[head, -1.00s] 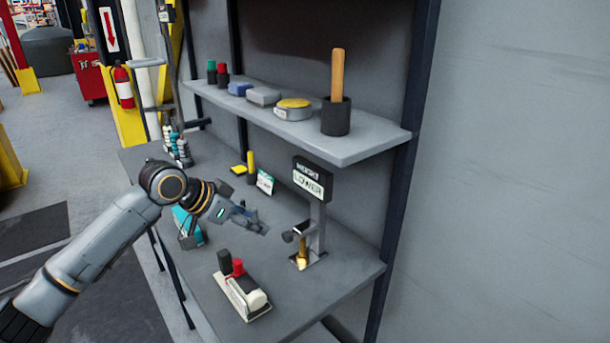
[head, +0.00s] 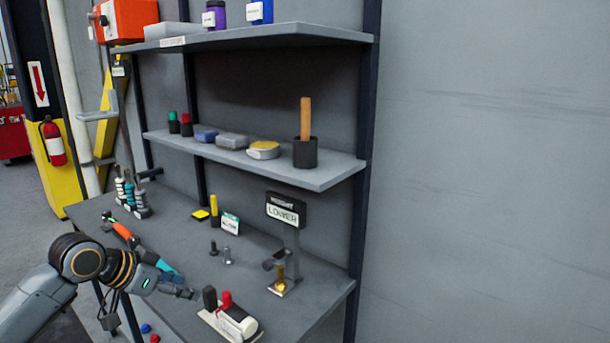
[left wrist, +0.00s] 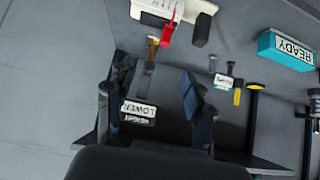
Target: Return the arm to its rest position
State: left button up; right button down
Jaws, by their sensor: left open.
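My left arm (head: 75,262) comes in from the lower left in the head view. Its gripper (head: 188,294) is over the front part of the workbench (head: 175,225), to the left of the red-and-black-handled device (head: 230,318). In the left wrist view, the gripper (left wrist: 155,82) is open with its two fingers apart. Nothing is held between them. The stand with the "LOWER" sign (head: 286,210) is apart from the gripper; the sign also shows beyond the fingers in the left wrist view (left wrist: 138,110). My right gripper is not in view.
A shelf (head: 330,175) above the bench holds a black cup (head: 306,153) with a wooden handle. Two small bolts (head: 227,256) stand mid-bench. A teal "READY" box (left wrist: 287,50) shows in the left wrist view. A grey wall (head: 480,170) fills the right side.

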pick_arm(q)
jog(key=s+d+f+g+y, duration=0.1)
jog(key=s+d+f, duration=0.4)
jog(key=s+f, duration=0.3)
jog(key=s+d+f+g, duration=0.1)
jog(key=s+d+f, duration=0.5)
jog(key=f, duration=0.5)
jog(key=s+a+f+n+g+y, duration=0.1)
jog(key=s+a+f+n+y, duration=0.15)
jog(key=s, duration=0.85)
jog(key=s+a+f+n+g+y, duration=0.1)
jog(key=s+a+f+n+y, duration=0.2)
jog(key=s, duration=0.7)
notch_tip(320, 180, down, 26)
jog(key=s+h, duration=0.1)
jog(key=s+a+f+g, duration=0.2)
jog(key=s+a+f, duration=0.1)
jog(key=s+f, duration=1.3)
jog(key=shift+s+a+f, duration=0.15)
jog(key=shift+s, duration=0.25)
